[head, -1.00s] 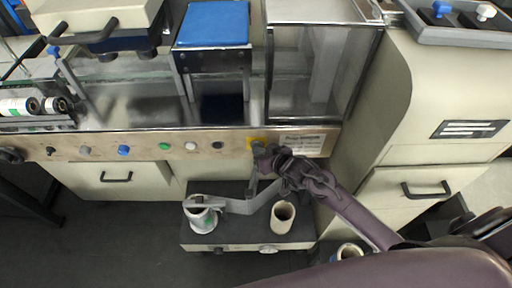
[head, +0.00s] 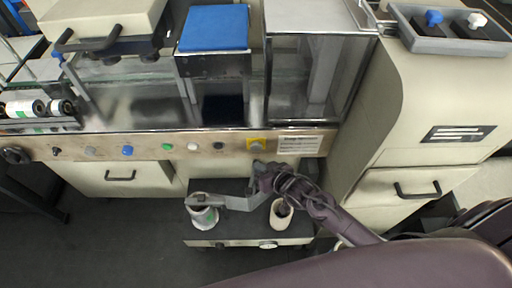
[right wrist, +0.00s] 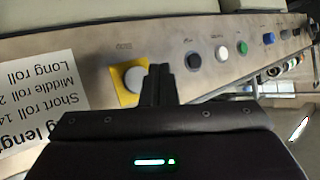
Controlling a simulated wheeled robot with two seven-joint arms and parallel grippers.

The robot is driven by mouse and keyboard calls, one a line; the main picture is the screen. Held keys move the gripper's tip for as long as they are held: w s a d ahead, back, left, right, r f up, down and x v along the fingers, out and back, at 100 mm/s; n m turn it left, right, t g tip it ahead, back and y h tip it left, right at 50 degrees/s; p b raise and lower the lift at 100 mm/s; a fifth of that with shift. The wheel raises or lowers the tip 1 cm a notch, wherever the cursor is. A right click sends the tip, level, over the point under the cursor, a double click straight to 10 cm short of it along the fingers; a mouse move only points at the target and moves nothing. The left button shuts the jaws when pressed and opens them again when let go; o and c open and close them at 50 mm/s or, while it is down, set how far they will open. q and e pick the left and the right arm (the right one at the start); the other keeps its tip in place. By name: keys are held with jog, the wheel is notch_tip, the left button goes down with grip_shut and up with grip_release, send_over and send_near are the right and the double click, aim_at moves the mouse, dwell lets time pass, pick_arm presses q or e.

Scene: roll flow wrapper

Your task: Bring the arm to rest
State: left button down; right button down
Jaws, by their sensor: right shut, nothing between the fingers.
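My right gripper (head: 258,165) is below the machine's front panel, near the yellow-backed button (head: 257,144). In the right wrist view its two dark fingers (right wrist: 160,84) are together with nothing between them. The pale round button on its yellow plate (right wrist: 131,83) shows just left of the fingertips there. I cannot tell the exact gap between fingertips and panel. My right arm comes in from the lower right. My left gripper is not in view.
The panel (head: 80,145) carries a row of coloured buttons. Below stands a low stand with a grey bracket (head: 238,203) and two pale rolls, one at left (head: 204,217) and one partly behind my arm (head: 281,217). A cream cabinet (head: 420,130) stands right. Dark floor lies open at lower left.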

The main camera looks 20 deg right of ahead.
dwell(0.3)
jog(key=s+d+f+g+h, duration=0.25)
jog(key=s+f, duration=0.45)
jog(key=f, duration=0.4)
jog(key=s+d+f+g+h, duration=0.15)
jog(key=s+d+f, duration=0.25)
jog(key=s+f, duration=0.45)
jog(key=s+f+g, duration=0.2)
jog(key=s+f, duration=0.2)
jog(key=s, duration=0.4)
jog(key=s+f+g, duration=0.2)
jog(key=s+f, duration=0.3)
jog(key=s, duration=0.2)
jog(key=s+d+f+g, duration=0.1)
jog(key=s+f, duration=0.3)
jog(key=s, duration=0.4)
jog(key=shift+s+f+n+g+h, duration=0.3)
jog(key=shift+n+g, duration=0.1)
jog(key=shift+g, duration=0.3)
jog(key=shift+d, duration=0.1)
